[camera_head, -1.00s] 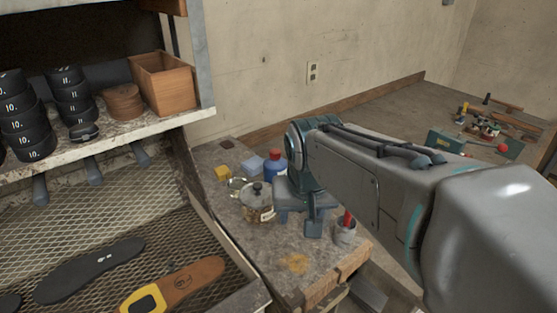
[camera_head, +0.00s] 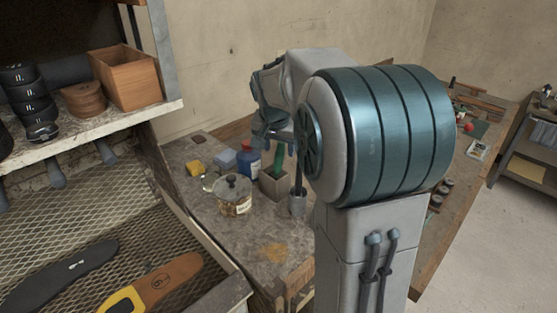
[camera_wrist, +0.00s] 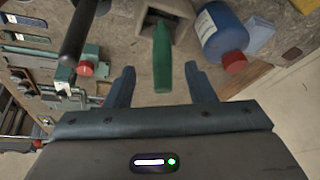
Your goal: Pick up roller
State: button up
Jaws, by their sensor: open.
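No roller head shows clearly. A green-handled tool (camera_head: 278,163) stands in a square grey holder (camera_head: 274,188) on the bench; its lower end is hidden. In the wrist view the green handle (camera_wrist: 162,55) points toward my gripper, between the lines of the two fingers. My gripper (camera_wrist: 159,78) is open, its fingers apart on either side of the handle's near end, with nothing visibly held. In the head view my gripper (camera_head: 277,138) is partly hidden by my arm, above the holder. A dark-handled tool (camera_head: 298,170) stands in a round grey cup (camera_head: 297,204) to the right.
A blue bottle with a red cap (camera_wrist: 220,32) stands close beside the holder. A lidded glass jar (camera_head: 235,195), a yellow block (camera_head: 196,166) and a blue-grey block (camera_head: 225,158) share the bench. A shelf with a wooden box (camera_head: 125,78) is at left.

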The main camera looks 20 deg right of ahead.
aim_at(278, 154)
jog(key=shift+p+x, duration=0.65)
jog(key=shift+x, duration=2.45)
jog(key=shift+a, duration=0.25)
jog(key=c, duration=1.1)
